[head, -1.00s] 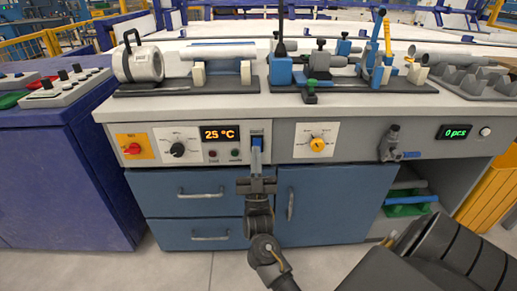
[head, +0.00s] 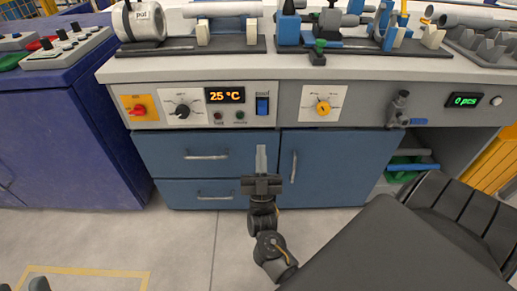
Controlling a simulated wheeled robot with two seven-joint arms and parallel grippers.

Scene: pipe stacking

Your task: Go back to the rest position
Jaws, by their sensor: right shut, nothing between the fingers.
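My right gripper (head: 261,160) is in the middle of the head view, in front of the blue drawers (head: 203,155) and the cabinet door (head: 338,165). Its thin grey fingers are shut together, point up in the picture and hold nothing. They show below the blue rocker switch (head: 262,105) on the front panel, with a visible gap in the picture. My right arm comes in from the lower right. My left gripper cannot be made out.
The workbench (head: 345,68) carries pipe fixtures and holders along its top. A valve handle (head: 398,108) sticks out at the right of the panel. A purple console (head: 75,130) stands at left. Small grey shapes at the bottom left corner are unclear.

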